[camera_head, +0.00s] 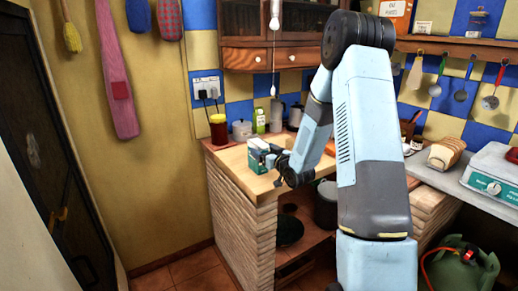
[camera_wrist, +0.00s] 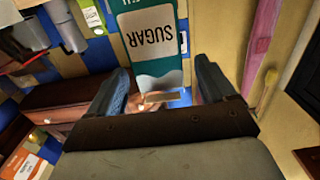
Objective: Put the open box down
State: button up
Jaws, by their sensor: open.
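The box (camera_head: 261,154) is a small teal and white carton, standing on the wooden counter top (camera_head: 238,161) near its front in the head view. In the wrist view it shows large, with the word SUGAR upside down on its label (camera_wrist: 150,35). My gripper (camera_head: 276,166) is right beside the box, low over the counter. In the wrist view my gripper (camera_wrist: 162,70) is open, with one finger on each side of the box's near end. I cannot tell whether a finger touches it. The box's opening is not clearly visible.
Wall cabinets (camera_head: 272,57) hang above. Bread (camera_head: 446,152) and a scale (camera_head: 492,172) are on the right counter. Bare wood lies left of the box.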

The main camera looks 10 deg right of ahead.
jog(key=v, duration=0.7)
jog(key=s+r+m+g+h, duration=0.2)
jog(key=s+r+g+h, duration=0.4)
jog(key=s+r, duration=0.75)
jog(key=s+a+r+g, duration=0.2)
jog(key=s+r, duration=0.1)
jog(key=s, duration=0.9)
jog(key=s+a+r+m+g, duration=0.1)
jog(key=s+r+g, duration=0.2)
jog(key=s, duration=0.9)
jog(key=shift+a+m+g, duration=0.3)
jog(key=shift+a, duration=0.1)
